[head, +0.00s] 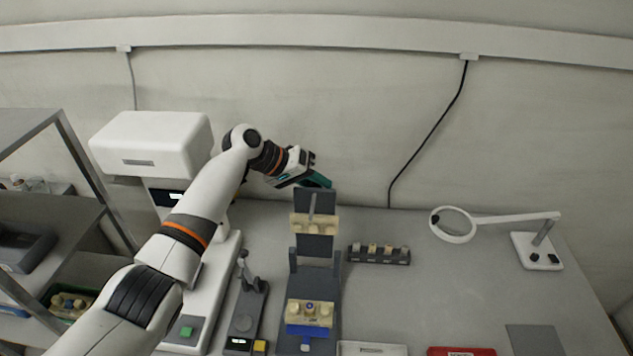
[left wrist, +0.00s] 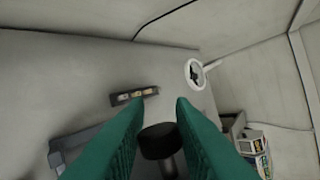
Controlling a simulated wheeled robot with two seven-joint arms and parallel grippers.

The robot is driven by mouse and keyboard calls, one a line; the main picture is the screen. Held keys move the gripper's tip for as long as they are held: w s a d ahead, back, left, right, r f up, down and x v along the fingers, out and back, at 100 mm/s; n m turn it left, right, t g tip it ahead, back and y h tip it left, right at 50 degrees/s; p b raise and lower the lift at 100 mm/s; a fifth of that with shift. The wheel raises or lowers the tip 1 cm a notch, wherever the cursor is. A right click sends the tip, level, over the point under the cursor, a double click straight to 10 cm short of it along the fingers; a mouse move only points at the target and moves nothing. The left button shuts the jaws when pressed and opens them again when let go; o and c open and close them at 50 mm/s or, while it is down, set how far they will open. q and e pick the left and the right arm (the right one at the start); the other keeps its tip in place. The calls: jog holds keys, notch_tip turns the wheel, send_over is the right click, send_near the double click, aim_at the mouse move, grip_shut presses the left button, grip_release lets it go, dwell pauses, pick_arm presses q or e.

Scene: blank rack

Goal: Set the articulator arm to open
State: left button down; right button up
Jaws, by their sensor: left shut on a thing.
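The articulator (head: 292,263) stands at the middle front of the bench, a dark grey frame with a tan dental cast on its base and another on its upper arm. The articulator arm (head: 314,245) is swung up, standing nearly upright above the hinge. My left gripper (head: 315,181) is at its top end, green fingers closed about it. In the left wrist view a dark round knob (left wrist: 158,142) sits between the green fingers (left wrist: 160,112); the fingers hide part of what they hold. My right gripper is in neither view.
A dark rack (head: 379,261) with several tan pieces stands right of the articulator. A magnifier lamp (head: 453,224) is farther right. A small stand (head: 246,309) and a white machine (head: 152,143) are left. A red box (head: 461,351) lies at front. Bench between rack and magnifier is clear.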

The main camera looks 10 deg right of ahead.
pick_arm(q)
jog(key=shift+a+f, duration=0.1)
jog(key=shift+f, duration=0.1)
jog(key=c, duration=1.4)
grip_release()
jog(key=shift+c, duration=0.2)
jog(key=shift+o, duration=0.8)
jog(key=shift+w, duration=0.15)
jog(key=shift+a+r, duration=0.1)
jog(key=shift+r, duration=0.1)
jog(key=b+v, duration=0.2)
jog(key=v, duration=0.9)
jog(key=shift+a+b, duration=0.2)
jog(key=shift+b, duration=0.2)
